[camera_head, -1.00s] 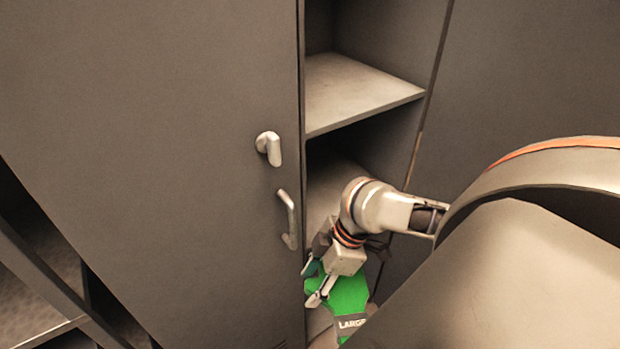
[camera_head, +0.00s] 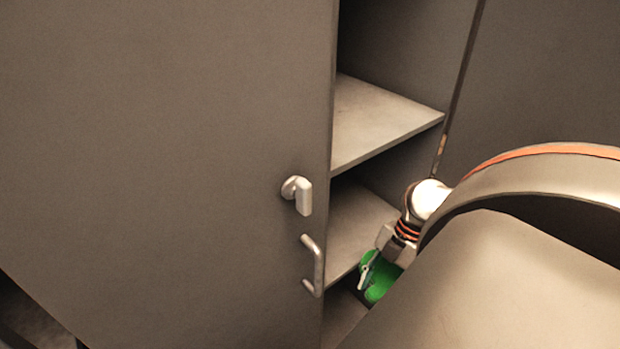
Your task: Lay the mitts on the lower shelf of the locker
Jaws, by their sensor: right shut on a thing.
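The green mitts (camera_head: 379,285) show low in the head view, partly hidden behind my own arm. My right gripper (camera_head: 366,275) is shut on them, just in front of the locker opening and near the front edge of a lower shelf (camera_head: 352,232). I cannot tell whether the mitts touch the shelf. The locker (camera_head: 392,45) stands open as a narrow gap right of its door, with an upper shelf (camera_head: 385,118) and the lower shelf under it. Both shelves look bare where visible. My left gripper is out of view.
The large locker door (camera_head: 170,130) fills the left, with a knob (camera_head: 298,194) and a bar handle (camera_head: 315,265) close to the opening. A dark panel (camera_head: 550,75) stands right of the opening. My arm covers the lower right.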

